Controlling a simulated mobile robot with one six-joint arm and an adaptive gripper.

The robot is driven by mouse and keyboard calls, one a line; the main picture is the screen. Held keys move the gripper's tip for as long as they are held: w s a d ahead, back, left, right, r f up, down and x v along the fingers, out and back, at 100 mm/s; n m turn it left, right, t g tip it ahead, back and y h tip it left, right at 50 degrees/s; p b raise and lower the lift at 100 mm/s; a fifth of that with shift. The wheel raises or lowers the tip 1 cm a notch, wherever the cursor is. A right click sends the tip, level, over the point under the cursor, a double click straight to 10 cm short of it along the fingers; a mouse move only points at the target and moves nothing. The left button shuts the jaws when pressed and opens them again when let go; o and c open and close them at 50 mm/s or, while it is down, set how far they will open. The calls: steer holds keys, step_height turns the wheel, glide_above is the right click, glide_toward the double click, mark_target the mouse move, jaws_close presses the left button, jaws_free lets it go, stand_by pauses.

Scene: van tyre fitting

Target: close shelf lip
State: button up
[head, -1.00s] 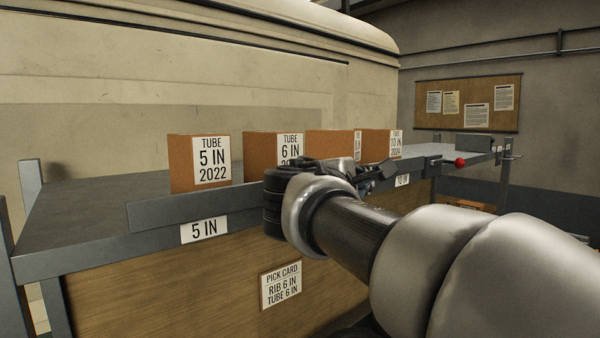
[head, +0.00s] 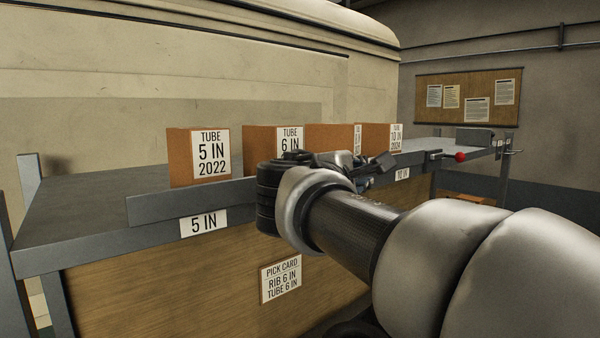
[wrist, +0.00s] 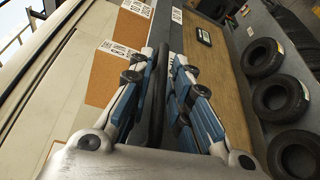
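The shelf lip (head: 165,207) is a long grey strip along the front of the shelf (head: 85,205). Its left end stands above the edge by the 5 IN label (head: 203,223); my arm hides its middle. My gripper (head: 382,164) is at the shelf front, partly hidden behind my wrist. In the wrist view my gripper (wrist: 164,50) has its blue-sided fingers apart with a narrow gap. A dark bar (wrist: 157,95) shows between them, nearer the left finger. I cannot tell whether it touches or is part of the lip.
Brown tube boxes (head: 199,157) stand in a row on the shelf behind the lip. A red knob (head: 460,157) sticks out at the shelf's far right end. A pick card (head: 281,279) is on the wooden front. Black tyres (wrist: 282,98) lie right in the wrist view.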

steer(key=f+v, duration=0.1)
steer(key=v, duration=1)
steer(key=shift+r, duration=0.45)
steer(key=s+d+f+m+g+y+b, duration=0.1)
steer(key=s+d+f+m+g+b, duration=0.15)
steer(key=f, duration=0.65)
steer(key=s+d+f+m+g+y+b, duration=0.15)
steer(key=s+d+f+b, duration=0.25)
steer(key=f, duration=0.5)
steer(key=s+d+f+m+g+b, duration=0.1)
steer(key=s+d+f+g+b, duration=0.2)
steer(key=f, duration=0.7)
steer(key=s+a+f+m+g+y+b, duration=0.1)
steer(key=s+f+m+y+b, duration=0.1)
steer(key=s+f, duration=0.3)
steer(key=s+a+f+m+g+y+b, duration=0.1)
steer(key=s+f+m+b, duration=0.3)
steer(key=f, duration=0.8)
steer(key=s+a+f+m+y+b, duration=0.2)
steer(key=s+f+y+b, duration=0.1)
steer(key=s+f, duration=0.3)
step_height(320, 180, down, 3)
steer(key=shift+a+r+m+g+b, duration=0.2)
steer(key=shift+a+m+g+b, duration=0.1)
steer(key=shift+m+g+b, duration=0.1)
